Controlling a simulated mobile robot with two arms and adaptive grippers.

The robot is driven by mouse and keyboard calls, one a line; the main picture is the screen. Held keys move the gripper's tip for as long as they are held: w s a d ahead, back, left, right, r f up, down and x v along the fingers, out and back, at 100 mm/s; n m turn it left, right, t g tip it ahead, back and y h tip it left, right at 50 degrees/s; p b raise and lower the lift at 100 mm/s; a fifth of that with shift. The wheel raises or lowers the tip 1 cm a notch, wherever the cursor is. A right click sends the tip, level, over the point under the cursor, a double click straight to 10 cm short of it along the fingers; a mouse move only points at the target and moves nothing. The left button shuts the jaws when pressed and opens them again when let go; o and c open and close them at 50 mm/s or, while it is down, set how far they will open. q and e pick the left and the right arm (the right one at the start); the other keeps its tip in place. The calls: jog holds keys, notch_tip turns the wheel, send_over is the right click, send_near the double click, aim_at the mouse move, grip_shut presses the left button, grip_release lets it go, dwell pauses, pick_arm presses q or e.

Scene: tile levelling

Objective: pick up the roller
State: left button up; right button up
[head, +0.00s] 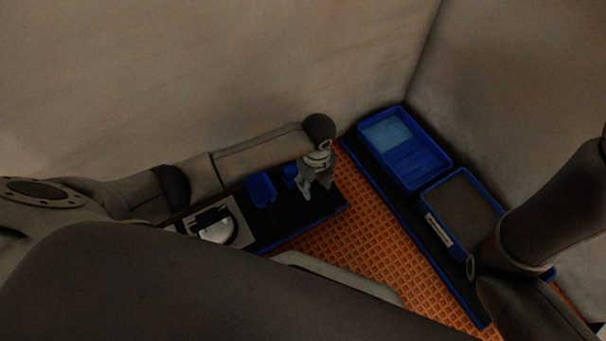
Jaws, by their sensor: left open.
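My left gripper (318,188) is open and points down over the right end of a dark bench strip (275,238). A small blue piece (290,172) shows just left of the gripper, partly hidden by it; I cannot tell whether it is the roller. A larger blue piece (262,188) lies further left on the strip, apart from the gripper. No roller can be made out for certain in this dim view. My right arm comes in at the right, but its gripper does not show.
A light plate with a pale round part (218,232) is at the strip's left end. On the right, a blue tray with a light blue inside (440,160) and a blue tray with a grey-brown fill (467,206) stand on a dark strip. Orange grid floor (345,232) lies between.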

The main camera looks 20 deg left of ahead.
aim_at(315, 186)
pick_arm(q)
jog(key=f+b, duration=0.3)
jog(key=f, duration=0.1)
jog(key=shift+w, duration=0.2)
grip_shut()
